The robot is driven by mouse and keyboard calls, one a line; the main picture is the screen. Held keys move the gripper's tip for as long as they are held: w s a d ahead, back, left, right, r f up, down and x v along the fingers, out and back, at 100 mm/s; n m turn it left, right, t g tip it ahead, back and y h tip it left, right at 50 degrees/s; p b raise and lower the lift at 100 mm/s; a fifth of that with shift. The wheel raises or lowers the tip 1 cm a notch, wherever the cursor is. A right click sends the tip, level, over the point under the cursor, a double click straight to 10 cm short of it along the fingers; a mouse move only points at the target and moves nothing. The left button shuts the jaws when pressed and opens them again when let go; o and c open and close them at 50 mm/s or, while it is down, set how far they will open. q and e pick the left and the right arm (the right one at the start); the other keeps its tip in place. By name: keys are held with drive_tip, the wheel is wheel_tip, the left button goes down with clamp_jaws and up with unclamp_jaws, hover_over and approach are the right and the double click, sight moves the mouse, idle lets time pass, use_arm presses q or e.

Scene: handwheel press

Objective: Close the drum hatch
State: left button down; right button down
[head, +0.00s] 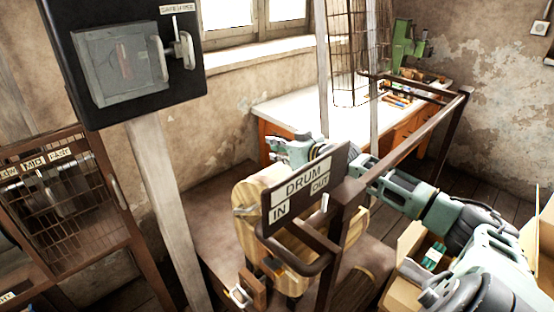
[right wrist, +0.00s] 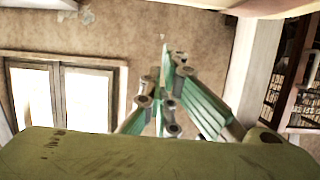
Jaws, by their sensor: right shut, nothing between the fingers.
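A sign reading DRUM, IN and OUT (head: 303,187) is fixed to a dark metal frame in the middle of the head view. A round wooden body (head: 246,195) shows partly behind it. I cannot tell which part is the drum hatch. My right gripper (head: 276,148) is behind and above the sign, shut and empty, pointing left. In the right wrist view, its teal fingers (right wrist: 164,62) stand behind a scuffed olive surface (right wrist: 150,158) that hides the gripper's lower part. I cannot tell whether they touch. My left gripper is not in view.
A black box (head: 60,60) with a handle hangs at upper left on a pale post (head: 168,215). A wire-fronted cabinet (head: 100,200) stands at left. A white-topped bench (head: 290,105) is behind, below the window. A brown rail (head: 415,145) runs beside my right arm. Cardboard boxes (head: 405,252) are at lower right.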

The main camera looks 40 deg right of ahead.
sight(277, 170)
drive_tip(key=shift+x, duration=0.8)
drive_tip(key=shift+w+f+p, duration=0.15)
drive_tip(key=shift+f+p, duration=0.1)
drive_tip(key=shift+p, duration=0.05)
drive_tip(key=shift+s+f+p, duration=0.5)
drive_tip(key=shift+s+f, duration=0.5)
drive_tip(key=shift+f, duration=0.15)
drive_tip(key=shift+s+f, duration=0.1)
drive_tip(key=shift+f, duration=0.2)
